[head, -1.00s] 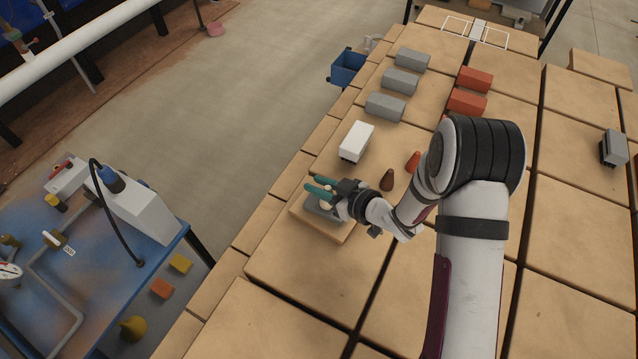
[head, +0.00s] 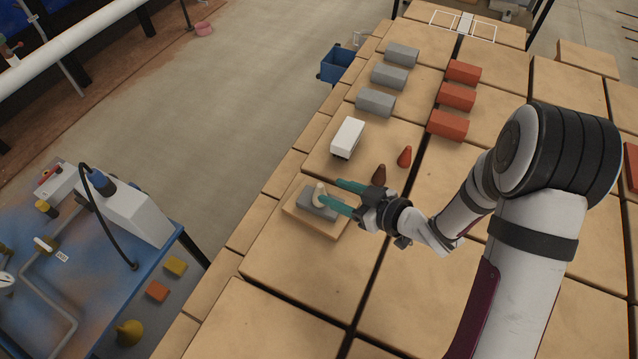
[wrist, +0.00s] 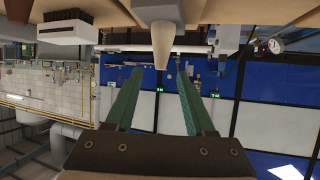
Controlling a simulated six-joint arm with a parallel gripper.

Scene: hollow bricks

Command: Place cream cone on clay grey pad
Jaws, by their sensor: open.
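The cream cone (head: 320,190) stands upright on the grey pad (head: 312,203), which lies on a small wooden board (head: 325,232). In the wrist view, which is upside down, the cone (wrist: 162,45) hangs tip-down from the grey pad (wrist: 150,12). My gripper (head: 334,193) is open and empty. It points left at the cone, its fingers just to the right of it. In the wrist view the cone is ahead of the fingertips (wrist: 160,70), between their lines, apparently apart from both.
A dark brown cone (head: 380,173) and an orange-red cone (head: 405,156) stand near my gripper. A white brick (head: 348,135) is behind the pad. Grey bricks (head: 376,102) and red bricks (head: 447,124) line the far table. The table front (head: 275,325) is clear.

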